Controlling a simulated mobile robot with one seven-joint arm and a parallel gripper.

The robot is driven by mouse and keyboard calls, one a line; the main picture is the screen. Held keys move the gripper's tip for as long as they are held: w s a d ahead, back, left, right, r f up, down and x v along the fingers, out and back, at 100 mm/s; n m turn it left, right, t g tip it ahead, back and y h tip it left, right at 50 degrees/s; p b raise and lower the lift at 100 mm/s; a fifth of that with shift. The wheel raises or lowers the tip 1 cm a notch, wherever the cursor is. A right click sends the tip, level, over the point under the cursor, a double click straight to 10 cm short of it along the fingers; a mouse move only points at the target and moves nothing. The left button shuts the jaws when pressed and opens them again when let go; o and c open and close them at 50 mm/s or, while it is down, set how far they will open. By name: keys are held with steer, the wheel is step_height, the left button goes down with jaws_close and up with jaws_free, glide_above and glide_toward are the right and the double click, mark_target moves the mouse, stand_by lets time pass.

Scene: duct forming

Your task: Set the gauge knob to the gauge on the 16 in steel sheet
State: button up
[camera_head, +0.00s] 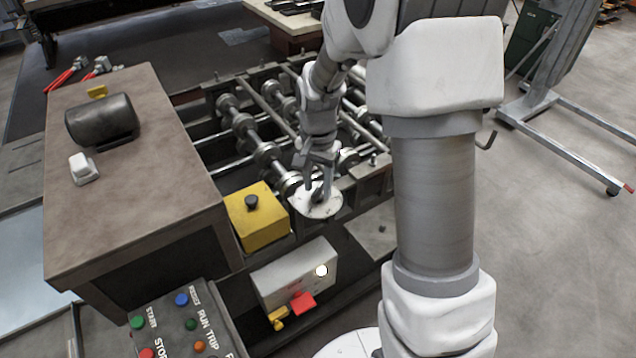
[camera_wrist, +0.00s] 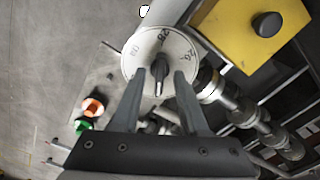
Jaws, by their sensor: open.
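The gauge dial (camera_head: 318,207) is a white disc at the near end of the roller machine. In the head view my gripper (camera_head: 318,188) is over the dial and hides the knob. I cannot make out a sheet marked 16 in.
A yellow box with a black knob (camera_head: 257,217) stands left of the dial. A grey-white box (camera_head: 294,272) with red and yellow pedals is below it. The brown bench (camera_head: 140,190) and the button panel (camera_head: 178,318) are at the left. Open floor lies at the right.

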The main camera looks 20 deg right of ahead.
mark_target(318, 188)
step_height(318, 188, up, 17)
steer(key=shift+r, duration=0.2)
stand_by(0.4)
steer(key=s+r+n+t, duration=0.2)
steer(key=s+n+t, duration=0.3)
steer(key=s, duration=1.5)
steer(key=n, duration=0.3)
steer(key=shift+t, duration=0.3)
steer(key=shift+r, duration=0.1)
